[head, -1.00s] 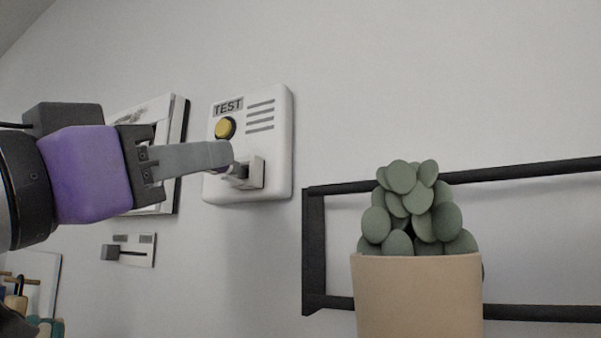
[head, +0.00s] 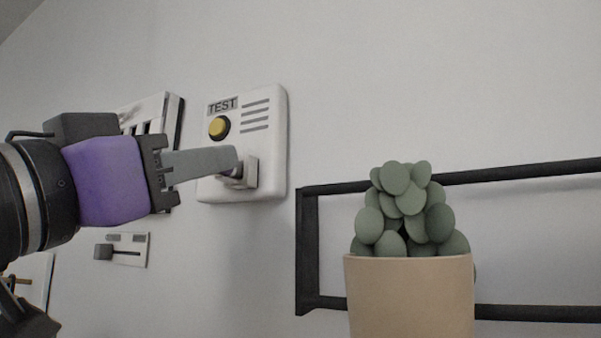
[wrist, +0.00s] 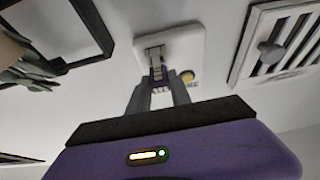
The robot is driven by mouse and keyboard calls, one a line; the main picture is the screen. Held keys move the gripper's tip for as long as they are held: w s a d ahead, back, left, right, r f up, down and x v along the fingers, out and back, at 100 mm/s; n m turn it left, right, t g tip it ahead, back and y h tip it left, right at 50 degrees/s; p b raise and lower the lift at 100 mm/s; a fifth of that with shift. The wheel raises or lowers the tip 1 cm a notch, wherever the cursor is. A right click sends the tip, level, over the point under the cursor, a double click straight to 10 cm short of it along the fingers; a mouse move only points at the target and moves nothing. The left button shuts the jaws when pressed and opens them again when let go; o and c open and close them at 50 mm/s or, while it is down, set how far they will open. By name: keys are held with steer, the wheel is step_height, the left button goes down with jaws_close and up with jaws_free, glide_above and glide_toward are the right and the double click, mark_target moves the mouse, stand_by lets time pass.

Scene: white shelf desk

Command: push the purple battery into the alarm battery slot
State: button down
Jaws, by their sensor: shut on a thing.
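The white alarm (head: 268,150) is fixed to the wall, with a TEST label and a yellow button (head: 219,127). Its battery slot (head: 251,172) is a small bracket low on its front; it also shows in the wrist view (wrist: 153,52). My gripper (head: 233,160) comes in from the left, its fingertips just beside the slot. In the wrist view, my gripper (wrist: 160,90) is shut on the small purple battery (wrist: 157,75), whose far end points at the slot. The fingers hide most of the battery in the head view. I cannot tell how far it is inside the slot.
A potted succulent (head: 409,295) stands at the lower right, before a black wall frame (head: 307,250). A white vent (wrist: 275,45) is beside the alarm. A small slider switch plate (head: 128,250) is below my arm. The wall right of the alarm is bare.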

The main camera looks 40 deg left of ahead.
steer(key=shift+w+a, duration=0.15)
steer(key=shift+w, duration=0.4)
steer(key=c, duration=1.1)
jaws_free()
steer(key=shift+s, duration=0.1)
steer(key=b+v, duration=0.3)
steer(key=v, duration=0.4)
steer(key=shift+s+f, duration=0.2)
steer(key=shift+s, duration=0.05)
